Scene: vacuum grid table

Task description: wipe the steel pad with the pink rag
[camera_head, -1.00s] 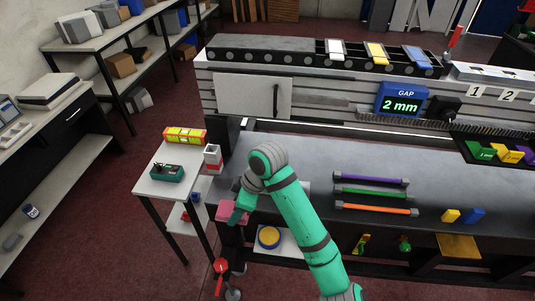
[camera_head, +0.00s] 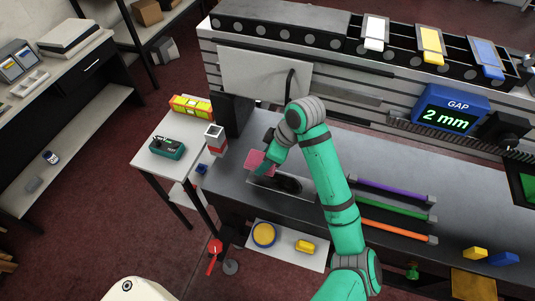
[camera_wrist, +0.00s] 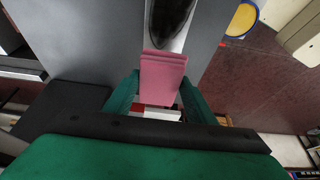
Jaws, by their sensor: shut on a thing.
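The pink rag (camera_head: 260,163) is a folded block in the jaws of my gripper (camera_head: 267,165), at the left end of the grey bench. In the wrist view the rag (camera_wrist: 163,75) stands out between the green fingers of my gripper (camera_wrist: 158,100). The steel pad (camera_head: 257,184) is a lighter plate on the bench, with a dark smear (camera_head: 288,185) on it. In the wrist view the smear (camera_wrist: 172,15) lies just beyond the rag's far edge. I cannot tell whether the rag touches the pad. My arm hides part of the pad's right side.
Purple, green and orange rods (camera_head: 385,228) lie on the bench to the right. A red-and-white box (camera_head: 215,138) stands at a small side table (camera_head: 145,160). A low shelf (camera_head: 287,238) below holds a yellow round item. The bench behind my gripper is mostly clear.

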